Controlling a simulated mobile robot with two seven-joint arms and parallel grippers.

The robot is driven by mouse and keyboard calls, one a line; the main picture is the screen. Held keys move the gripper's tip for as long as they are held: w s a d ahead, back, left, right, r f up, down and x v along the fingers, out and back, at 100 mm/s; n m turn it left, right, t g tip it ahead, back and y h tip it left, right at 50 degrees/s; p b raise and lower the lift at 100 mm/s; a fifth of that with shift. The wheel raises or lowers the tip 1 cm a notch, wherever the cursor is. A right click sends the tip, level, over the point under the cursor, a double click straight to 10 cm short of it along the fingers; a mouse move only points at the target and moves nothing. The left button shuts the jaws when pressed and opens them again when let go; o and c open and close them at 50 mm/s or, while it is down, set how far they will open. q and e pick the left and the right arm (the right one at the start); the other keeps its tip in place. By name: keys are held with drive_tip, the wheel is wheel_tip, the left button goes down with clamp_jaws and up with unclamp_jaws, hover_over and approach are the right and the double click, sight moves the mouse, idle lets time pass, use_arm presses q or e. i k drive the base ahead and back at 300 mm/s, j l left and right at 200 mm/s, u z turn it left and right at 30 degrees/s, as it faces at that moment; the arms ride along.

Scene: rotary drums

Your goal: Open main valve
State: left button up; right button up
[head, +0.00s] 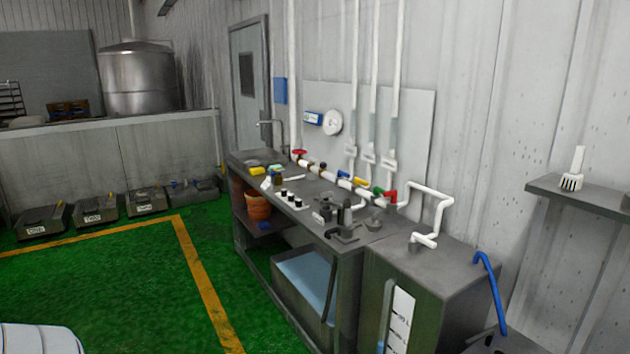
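A white pipe line (345,184) runs along the back of the grey workbench (300,213), against the wall. No label I can read tells which is the main valve. The handle positions are too small to judge open or shut. Neither of my grippers can be made out in the head view.
A grey tank cabinet (425,270) with a level scale and a blue hose (489,275) stand at the right. A wall shelf (590,194) juts out far right. Black bins (96,210) line the low wall. The green floor (130,285) before the bench is clear.

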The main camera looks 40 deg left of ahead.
sight(297, 152)
drive_tip(key=u, duration=1.15)
